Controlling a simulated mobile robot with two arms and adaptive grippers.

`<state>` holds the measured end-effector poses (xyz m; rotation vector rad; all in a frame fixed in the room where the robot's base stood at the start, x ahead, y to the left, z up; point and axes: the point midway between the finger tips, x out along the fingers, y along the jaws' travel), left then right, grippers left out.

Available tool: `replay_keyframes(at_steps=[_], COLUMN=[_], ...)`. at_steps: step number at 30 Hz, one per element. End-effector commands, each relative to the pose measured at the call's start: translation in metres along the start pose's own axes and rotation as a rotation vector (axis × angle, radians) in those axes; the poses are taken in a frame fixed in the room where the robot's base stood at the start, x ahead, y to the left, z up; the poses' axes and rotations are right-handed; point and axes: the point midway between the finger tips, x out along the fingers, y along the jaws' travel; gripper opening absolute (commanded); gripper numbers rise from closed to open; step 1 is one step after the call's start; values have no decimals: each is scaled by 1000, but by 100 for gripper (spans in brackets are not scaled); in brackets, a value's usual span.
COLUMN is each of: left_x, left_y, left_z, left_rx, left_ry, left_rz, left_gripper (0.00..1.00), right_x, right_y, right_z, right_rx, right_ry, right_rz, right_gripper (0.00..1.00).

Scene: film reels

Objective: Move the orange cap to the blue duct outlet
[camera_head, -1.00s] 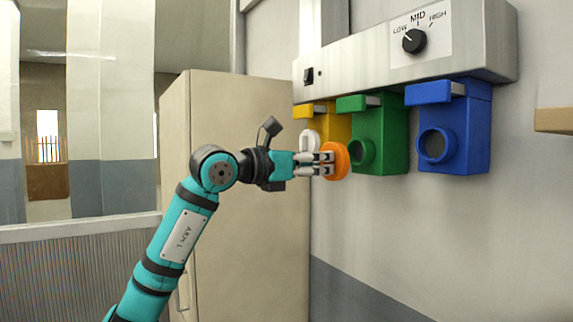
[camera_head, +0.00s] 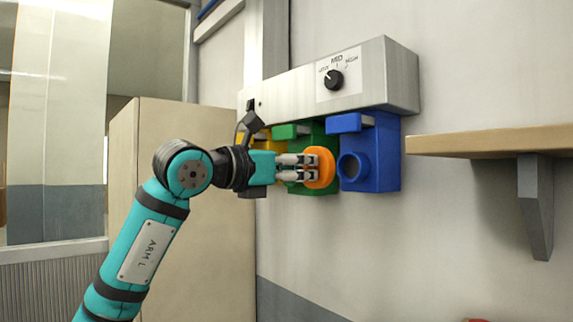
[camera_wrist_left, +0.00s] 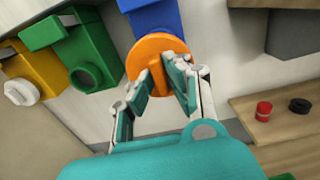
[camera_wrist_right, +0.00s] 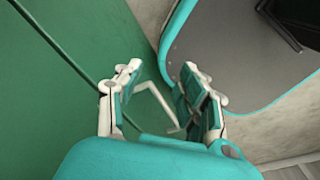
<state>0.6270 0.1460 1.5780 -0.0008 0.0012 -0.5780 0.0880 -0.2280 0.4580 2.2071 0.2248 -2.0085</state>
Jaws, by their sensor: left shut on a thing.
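The orange cap (camera_head: 322,168) is held in my left gripper (camera_head: 309,167), which is shut on it. In the head view the cap is in front of the green duct, just left of the blue duct outlet (camera_head: 353,167), whose round mouth is uncovered. In the left wrist view the cap (camera_wrist_left: 152,52) sits between the fingertips (camera_wrist_left: 165,80) and overlaps the lower part of the blue duct (camera_wrist_left: 152,15). Whether it touches the duct cannot be told. My right gripper (camera_wrist_right: 155,90) shows only in its wrist view, with its fingers apart and nothing between them.
The green outlet (camera_wrist_left: 86,77) is open; the yellow one bears a white cap (camera_wrist_left: 20,91). A metal box with a dial (camera_head: 334,80) is above the ducts. A wooden shelf (camera_head: 490,140) juts out at right. A red item (camera_wrist_left: 263,111) and a black ring (camera_wrist_left: 300,105) lie on a lower shelf.

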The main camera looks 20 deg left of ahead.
Motion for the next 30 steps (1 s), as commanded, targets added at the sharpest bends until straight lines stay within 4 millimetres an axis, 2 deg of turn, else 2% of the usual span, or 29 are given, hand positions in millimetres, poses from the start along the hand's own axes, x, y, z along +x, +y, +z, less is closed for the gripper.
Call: replay_keyframes(at_steps=[3,15,21,30], left_x=[16,59,70,72], left_y=[0,0,0,0], left_z=[4,3,1,0], left_rx=[-1,-2,-1,0], left_ry=[1,0,0,-1], left_rz=[-1,-1,1,1], left_gripper=[4,4,4,4], right_x=[-12,-33,-37,-37], right_y=[-2,8,9,9], right_z=[0,1,1,1], right_rx=[0,-5,-5,-5], right_ry=[-1,-5,-5,-5], right_rz=[-3,9,10,10], right_gripper=[40,40,40,40])
